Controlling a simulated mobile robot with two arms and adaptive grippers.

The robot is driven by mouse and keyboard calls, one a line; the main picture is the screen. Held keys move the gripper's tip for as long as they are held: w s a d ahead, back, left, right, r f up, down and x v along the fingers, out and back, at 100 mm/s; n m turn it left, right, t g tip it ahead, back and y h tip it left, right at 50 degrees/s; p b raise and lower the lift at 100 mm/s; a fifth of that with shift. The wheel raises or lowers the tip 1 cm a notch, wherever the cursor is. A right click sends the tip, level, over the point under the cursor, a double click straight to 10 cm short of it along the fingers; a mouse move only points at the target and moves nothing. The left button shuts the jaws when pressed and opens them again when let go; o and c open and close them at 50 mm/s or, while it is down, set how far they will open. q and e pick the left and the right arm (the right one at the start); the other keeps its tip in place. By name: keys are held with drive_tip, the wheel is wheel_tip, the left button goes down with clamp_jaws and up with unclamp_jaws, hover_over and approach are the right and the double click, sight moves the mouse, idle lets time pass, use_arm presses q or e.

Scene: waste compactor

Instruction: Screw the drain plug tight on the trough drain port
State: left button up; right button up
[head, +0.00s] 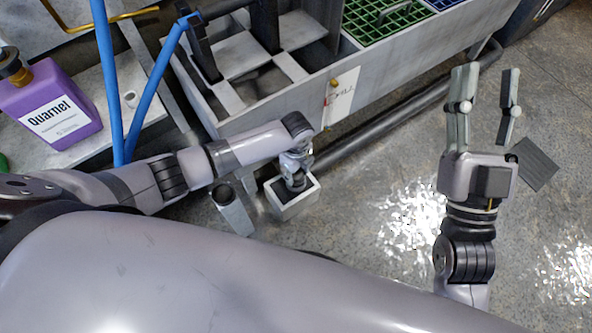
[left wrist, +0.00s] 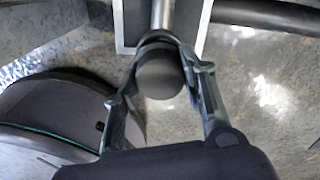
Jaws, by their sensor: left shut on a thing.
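The drain plug (left wrist: 160,75) is a dark round cap in the left wrist view. My left gripper (left wrist: 160,62) is shut on it, one finger on each side. Behind the plug a short metallic pipe (left wrist: 163,14), seemingly the drain port, runs in line with it; I cannot tell how far the plug is seated. In the head view my left gripper (head: 296,176) points down beside the trough (head: 345,95), and hides the plug and port. My right gripper (head: 485,100) is open and empty, over the floor at right.
A pale square bin (head: 307,200) stands on the floor below my left gripper, with a grey box-shaped post (head: 232,210) beside it. A dark pipe (head: 400,115) runs along the trough. A purple bottle (head: 50,105) stands at left.

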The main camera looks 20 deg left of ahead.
use_arm(q)
drive_tip(key=shift+f, duration=0.3)
use_arm(e)
drive_tip(key=shift+s+r+t, duration=0.4)
drive_tip(key=shift+r+t, duration=0.1)
drive_tip(key=shift+r, duration=0.15)
use_arm(q)
drive_tip(key=shift+f+b, duration=0.45)
drive_tip(key=shift+f, duration=0.1)
use_arm(e)
drive_tip(key=shift+s+d+r+t+y, duration=0.2)
drive_tip(key=shift+s+r+t+y, duration=0.4)
drive_tip(key=shift+s+r+t, duration=0.35)
drive_tip(key=shift+f+g, duration=0.15)
drive_tip(key=shift+g, duration=0.1)
drive_tip(key=shift+w+a+f+g+h, duration=0.1)
drive_tip(key=shift+w+f+g+h, duration=0.45)
drive_tip(key=shift+w+f, duration=0.25)
use_arm(q)
drive_tip(key=shift+p, duration=0.35)
use_arm(e)
drive_tip(key=shift+w, duration=0.1)
drive_tip(key=shift+w+a+f+g, duration=0.1)
drive_tip(key=shift+w+f+g, duration=0.5)
drive_tip(key=shift+f+g, duration=0.2)
drive_tip(key=shift+f, duration=0.1)
